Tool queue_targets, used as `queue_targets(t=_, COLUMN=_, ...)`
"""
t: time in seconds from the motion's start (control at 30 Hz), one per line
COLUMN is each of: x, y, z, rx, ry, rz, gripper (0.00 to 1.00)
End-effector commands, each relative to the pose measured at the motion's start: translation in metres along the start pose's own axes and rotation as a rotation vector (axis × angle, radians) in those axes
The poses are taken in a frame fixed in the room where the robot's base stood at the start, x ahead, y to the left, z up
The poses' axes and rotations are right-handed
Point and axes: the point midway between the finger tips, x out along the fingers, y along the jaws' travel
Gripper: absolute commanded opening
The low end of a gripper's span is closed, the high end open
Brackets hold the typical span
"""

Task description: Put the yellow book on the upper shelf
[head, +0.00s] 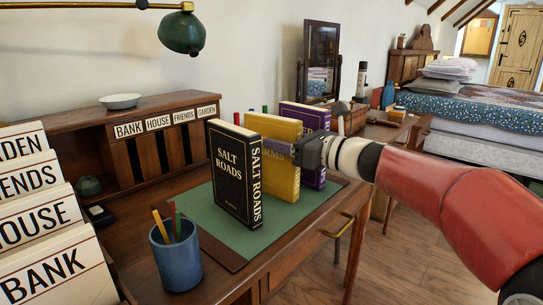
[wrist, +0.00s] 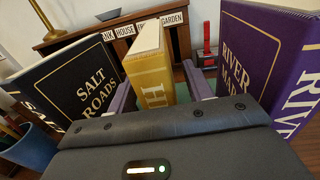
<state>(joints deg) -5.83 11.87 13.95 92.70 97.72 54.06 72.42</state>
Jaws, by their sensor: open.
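The yellow book (head: 280,130) stands upright on the green desk mat (head: 215,232), between the black "Salt Roads" book (head: 232,170) and a purple book (head: 307,117). In the wrist view the yellow book (wrist: 151,70) shows between the two fingers of my gripper (wrist: 160,90). The fingers are open, one on each side of the book; I cannot tell whether either touches it. In the head view my gripper (head: 292,150) hides part of the yellow cover. The raised wooden shelf (head: 160,101) at the back of the desk has a pale bowl on top and labelled compartments below.
The black and purple books stand close on either side. A blue pencil cup (head: 175,258) is at the front left, near large word cards (head: 40,215). A green lamp (head: 181,33) hangs above the shelf. The shelf top right of the bowl (head: 120,101) is clear.

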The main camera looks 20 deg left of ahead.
Motion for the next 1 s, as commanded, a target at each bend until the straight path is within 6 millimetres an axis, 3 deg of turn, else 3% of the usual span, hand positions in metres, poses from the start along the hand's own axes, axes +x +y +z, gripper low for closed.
queue_targets(t=0.1, x=0.0089, y=0.0, z=0.0002, rx=0.0, ry=0.0, rz=0.0, gripper=0.51)
queue_targets(t=0.33, x=0.0094, y=-0.0002, z=-0.0001, rx=-0.002, ry=0.001, rz=-0.001, gripper=0.5)
queue_targets(t=0.7, x=0.0091, y=-0.0002, z=-0.0002, rx=-0.002, ry=0.001, rz=-0.001, gripper=0.01)
queue_targets(t=1.0, x=0.009, y=0.0, z=0.0014, rx=-0.003, ry=-0.001, rz=-0.001, gripper=0.0)
